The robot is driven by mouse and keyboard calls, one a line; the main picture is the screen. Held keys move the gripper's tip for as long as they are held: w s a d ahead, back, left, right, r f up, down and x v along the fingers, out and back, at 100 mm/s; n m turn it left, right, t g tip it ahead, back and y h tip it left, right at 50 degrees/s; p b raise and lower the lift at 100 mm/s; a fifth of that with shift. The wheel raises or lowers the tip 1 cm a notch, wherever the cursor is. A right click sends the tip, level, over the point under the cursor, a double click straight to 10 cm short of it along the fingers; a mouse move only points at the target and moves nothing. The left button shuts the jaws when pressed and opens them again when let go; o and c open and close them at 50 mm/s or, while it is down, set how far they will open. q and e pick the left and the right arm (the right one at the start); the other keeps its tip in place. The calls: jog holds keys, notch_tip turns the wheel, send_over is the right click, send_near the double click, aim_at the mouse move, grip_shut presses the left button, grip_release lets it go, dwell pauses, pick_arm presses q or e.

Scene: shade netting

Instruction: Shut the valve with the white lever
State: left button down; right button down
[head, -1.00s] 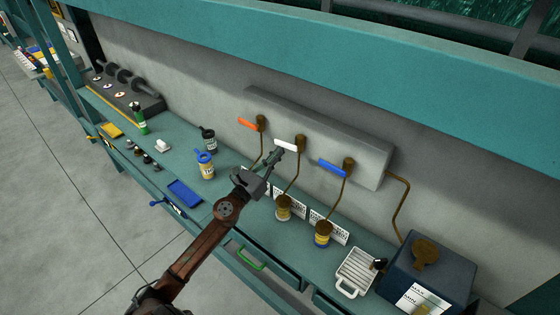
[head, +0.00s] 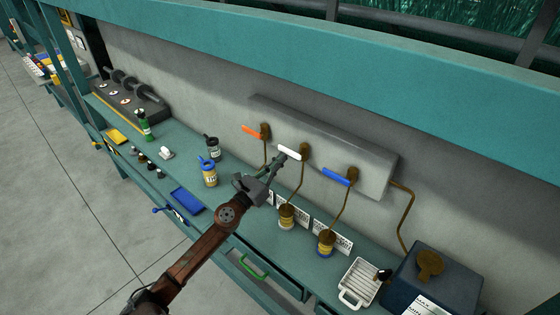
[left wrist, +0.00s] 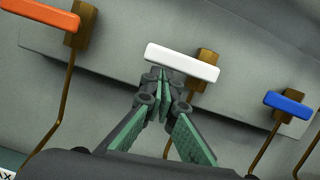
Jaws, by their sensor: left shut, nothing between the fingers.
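The white lever (head: 289,152) sits on a brass valve (head: 304,151), the middle one of three on a grey wall panel. It points to the left of its valve, in line with the panel. My left gripper (head: 281,161) is shut and empty, its fingertips at the lever's lower edge. In the left wrist view the white lever (left wrist: 182,62) lies just beyond the closed fingertips (left wrist: 163,75), which overlap its lower edge. I cannot tell whether they touch. The right gripper is not in view.
An orange lever (head: 251,131) and a blue lever (head: 336,176) flank the white one. A dark blue tank (head: 440,280) is at the right.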

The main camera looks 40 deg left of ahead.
pick_arm(q)
jog(key=s+f+b, duration=0.6)
jog(key=s, duration=0.3)
jog(key=shift+s+a+f, duration=0.2)
jog(key=shift+s+a, duration=0.1)
jog(key=shift+s, duration=0.05)
